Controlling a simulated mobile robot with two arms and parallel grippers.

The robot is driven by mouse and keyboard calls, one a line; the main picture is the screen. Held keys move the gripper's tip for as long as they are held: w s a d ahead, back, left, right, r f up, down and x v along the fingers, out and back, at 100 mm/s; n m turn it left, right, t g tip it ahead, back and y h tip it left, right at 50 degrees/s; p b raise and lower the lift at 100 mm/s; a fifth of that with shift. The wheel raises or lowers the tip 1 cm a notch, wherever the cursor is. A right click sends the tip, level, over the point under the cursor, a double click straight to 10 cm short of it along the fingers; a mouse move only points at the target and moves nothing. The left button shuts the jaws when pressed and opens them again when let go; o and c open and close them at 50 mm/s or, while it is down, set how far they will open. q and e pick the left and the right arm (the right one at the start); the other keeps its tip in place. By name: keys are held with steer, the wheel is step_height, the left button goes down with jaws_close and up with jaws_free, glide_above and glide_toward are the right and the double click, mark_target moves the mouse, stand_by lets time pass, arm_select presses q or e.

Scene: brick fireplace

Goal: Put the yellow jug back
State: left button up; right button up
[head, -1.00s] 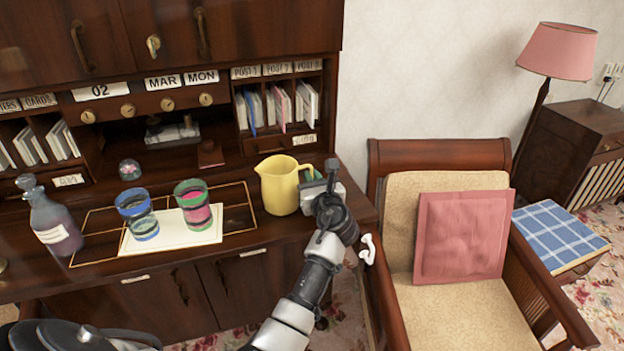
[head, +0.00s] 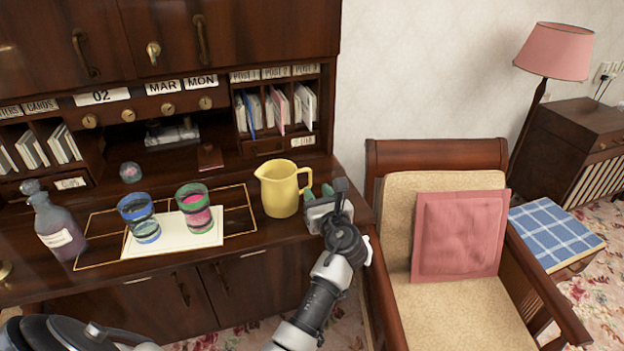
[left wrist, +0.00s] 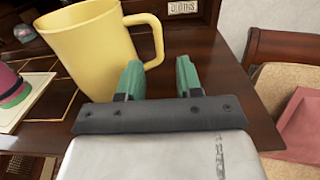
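The yellow jug (head: 279,190) stands upright on the dark wooden desk, right of the gold outlined rectangle, its handle to the right. In the left wrist view the jug (left wrist: 92,50) fills the upper left, its handle just beyond the fingers. My left gripper (head: 319,193) is close to the jug's right side, above the desk's right end. Its green fingertips (left wrist: 160,77) are apart with nothing held between them. The left finger is near the lower handle; I cannot tell whether they touch. My right gripper is not in view.
Two banded glasses (head: 195,210) stand on a white sheet (head: 170,238), with a stoppered bottle (head: 57,228) to the left. Pigeonholes with letters (head: 275,110) rise behind the jug. An armchair with a pink cushion (head: 460,235) stands right of the desk.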

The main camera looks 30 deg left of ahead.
arm_select(q)
steer(key=s+d+f+n+t+h+p, duration=0.2)
steer(key=s+d+f+n+t+h, duration=0.1)
steer(key=s+d+f+n+h, duration=0.55)
steer(key=s+d+f+n+g+h, duration=0.2)
steer(key=s+f, duration=0.2)
steer(key=f, duration=0.7)
steer(key=s+d+f+n+g+h, duration=0.2)
steer(key=s+d+f+n+g, duration=0.1)
steer(key=f, duration=0.8)
steer(key=s+a+f+n+g+h, duration=0.15)
steer(key=s+f+n+g, duration=0.35)
steer(key=s+f, duration=1.2)
steer(key=s+a+f+n+g, duration=0.1)
steer(key=s+a+f+n, duration=0.1)
steer(key=s, duration=0.7)
steer(key=s+a+f+n+g, duration=0.2)
steer(key=s+f+n, duration=0.1)
steer(key=s, duration=0.7)
steer(key=shift+a+f, duration=0.2)
steer(key=shift+a, duration=0.05)
